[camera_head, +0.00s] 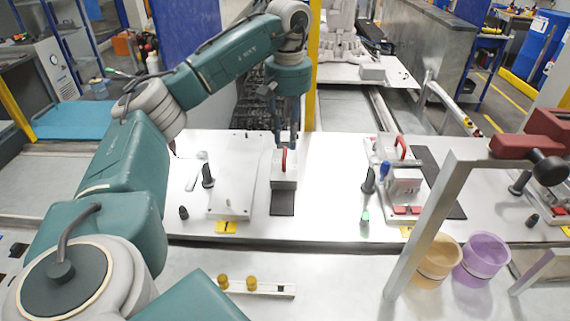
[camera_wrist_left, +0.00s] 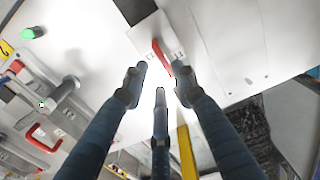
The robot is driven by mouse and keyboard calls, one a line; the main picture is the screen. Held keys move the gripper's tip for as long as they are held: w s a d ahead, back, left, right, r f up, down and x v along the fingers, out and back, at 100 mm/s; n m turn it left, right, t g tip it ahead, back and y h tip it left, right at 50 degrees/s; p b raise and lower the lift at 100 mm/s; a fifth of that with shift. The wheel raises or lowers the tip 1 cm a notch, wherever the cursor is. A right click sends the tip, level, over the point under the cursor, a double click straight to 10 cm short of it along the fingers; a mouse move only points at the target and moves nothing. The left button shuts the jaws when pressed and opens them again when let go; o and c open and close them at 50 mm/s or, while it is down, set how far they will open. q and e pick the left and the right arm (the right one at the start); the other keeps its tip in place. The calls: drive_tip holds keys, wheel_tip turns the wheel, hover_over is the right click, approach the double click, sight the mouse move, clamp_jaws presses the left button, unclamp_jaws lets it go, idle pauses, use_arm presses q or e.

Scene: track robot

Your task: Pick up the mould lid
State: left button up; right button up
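The mould lid (camera_head: 285,182) is a pale block with a red arched handle (camera_head: 284,161). It stands on a dark mat (camera_head: 282,204) at the middle of the white worktable. My left gripper (camera_head: 285,146) points down just above the lid, close to the handle. In the left wrist view its fingers (camera_wrist_left: 158,80) are spread, with nothing held between them. The red handle (camera_wrist_left: 161,56) shows just beyond the fingertips, on the pale lid (camera_wrist_left: 184,36). I cannot tell whether a finger touches it. My right gripper is not in view.
A white plate with a black knob (camera_head: 208,176) is left of the lid. A similar fixture with another red handle (camera_head: 402,146) stands to the right.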

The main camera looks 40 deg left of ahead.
sight(285, 153)
use_arm(q)
drive_tip(key=shift+a+f, duration=0.1)
drive_tip(key=shift+f, duration=0.55)
wheel_tip(285, 153, down, 4)
drive_tip(key=shift+s+a+f+p, duration=0.15)
drive_tip(key=shift+f+p, duration=0.05)
drive_tip(key=shift+p, duration=1)
drive_tip(key=shift+f, duration=0.35)
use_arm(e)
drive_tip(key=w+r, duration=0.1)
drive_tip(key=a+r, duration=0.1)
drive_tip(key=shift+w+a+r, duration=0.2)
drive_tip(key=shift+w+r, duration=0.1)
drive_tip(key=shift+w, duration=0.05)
use_arm(q)
drive_tip(key=shift+c, duration=0.6)
clamp_jaws()
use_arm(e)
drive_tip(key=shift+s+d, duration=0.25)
